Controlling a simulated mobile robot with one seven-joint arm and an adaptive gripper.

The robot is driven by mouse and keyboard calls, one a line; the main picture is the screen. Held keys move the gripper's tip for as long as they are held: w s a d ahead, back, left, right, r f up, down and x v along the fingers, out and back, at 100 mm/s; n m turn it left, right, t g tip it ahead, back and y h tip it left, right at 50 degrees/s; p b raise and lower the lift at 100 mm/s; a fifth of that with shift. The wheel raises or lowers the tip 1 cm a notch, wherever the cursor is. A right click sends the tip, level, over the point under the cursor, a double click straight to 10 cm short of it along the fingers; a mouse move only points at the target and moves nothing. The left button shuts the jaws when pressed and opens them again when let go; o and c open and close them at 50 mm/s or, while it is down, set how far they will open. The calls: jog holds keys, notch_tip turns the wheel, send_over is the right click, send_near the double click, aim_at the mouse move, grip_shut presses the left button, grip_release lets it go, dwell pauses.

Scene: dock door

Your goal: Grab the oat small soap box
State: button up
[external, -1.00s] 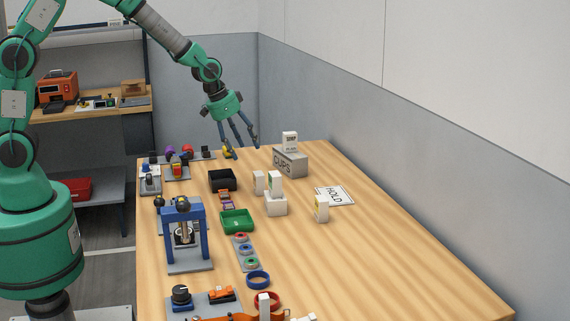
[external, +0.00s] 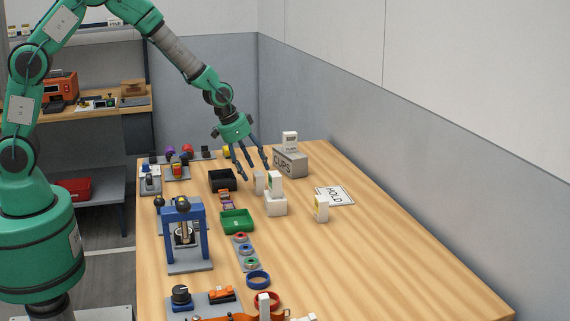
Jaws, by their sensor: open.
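Several small white boxes that look like soap boxes stand on the wooden table; their print is too small to tell which is oat. One box (external: 290,141) stands on the grey CUPS box. A box with a green mark (external: 275,181) stands on a white block, and another white box (external: 258,182) is just left of it. A box with a yellow mark (external: 321,208) stands by the HOLD card. My gripper (external: 254,170) is open and empty, pointing down, fingers spread, at the far part of the table, near the box left of the green-marked one.
The grey CUPS box (external: 291,164) stands right of my gripper. A black bin (external: 222,181), a green tray (external: 237,221) and a blue press (external: 185,237) stand left. The HOLD card (external: 335,196) lies flat. The table's right side is bare.

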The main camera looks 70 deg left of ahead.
aim_at(256, 173)
jog(key=shift+d+b+x, duration=0.2)
jog(key=shift+b+x, duration=0.55)
jog(key=shift+x, duration=1.9)
jog(key=shift+s, duration=0.1)
grip_shut()
